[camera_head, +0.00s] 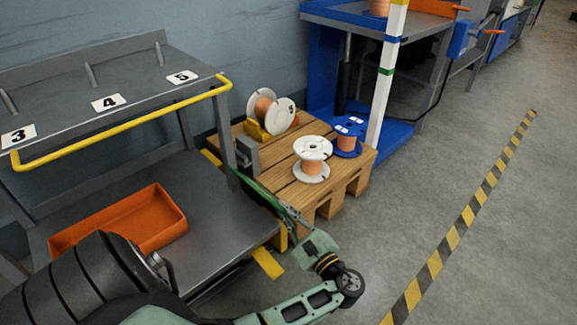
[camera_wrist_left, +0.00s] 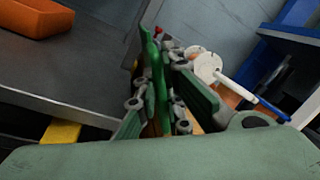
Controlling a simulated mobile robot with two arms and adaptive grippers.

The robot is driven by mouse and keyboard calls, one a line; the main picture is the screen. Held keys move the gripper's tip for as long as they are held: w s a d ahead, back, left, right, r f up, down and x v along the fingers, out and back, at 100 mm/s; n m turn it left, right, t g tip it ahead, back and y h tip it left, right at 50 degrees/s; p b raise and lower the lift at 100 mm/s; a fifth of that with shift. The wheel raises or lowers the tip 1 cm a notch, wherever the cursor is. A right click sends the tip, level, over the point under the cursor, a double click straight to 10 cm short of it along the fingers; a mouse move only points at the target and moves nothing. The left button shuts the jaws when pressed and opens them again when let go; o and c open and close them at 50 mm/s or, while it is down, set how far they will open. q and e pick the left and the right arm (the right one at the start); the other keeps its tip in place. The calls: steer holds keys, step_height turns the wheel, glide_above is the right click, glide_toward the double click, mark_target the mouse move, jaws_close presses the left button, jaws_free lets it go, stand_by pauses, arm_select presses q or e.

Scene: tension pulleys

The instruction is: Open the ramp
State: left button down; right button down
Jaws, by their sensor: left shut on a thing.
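My left gripper (camera_head: 290,214) is at the right end of the grey rack. It is shut on a thin green bar (camera_head: 256,188). In the left wrist view the green bar (camera_wrist_left: 157,85) stands between the two fingers, with a small red tip beyond it. The bar runs from the gripper up toward the rack's right post. Its far end is hard to make out. The grey rack (camera_head: 215,190) has a sloped upper shelf marked 3, 4 and 5 with a yellow rail (camera_head: 125,122). I cannot tell which part is the ramp. My right gripper is out of view.
A wooden pallet (camera_head: 300,192) with several white and blue spools stands just behind the gripper. An orange bin (camera_head: 125,220) sits on the rack's lower shelf. A blue frame (camera_head: 325,75) with a striped post stands beyond. The floor to the right is clear past a yellow-black stripe (camera_head: 468,215).

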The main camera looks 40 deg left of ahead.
arm_select(q)
steer(key=c, duration=1.8)
jaws_free()
steer(key=shift+c, duration=0.2)
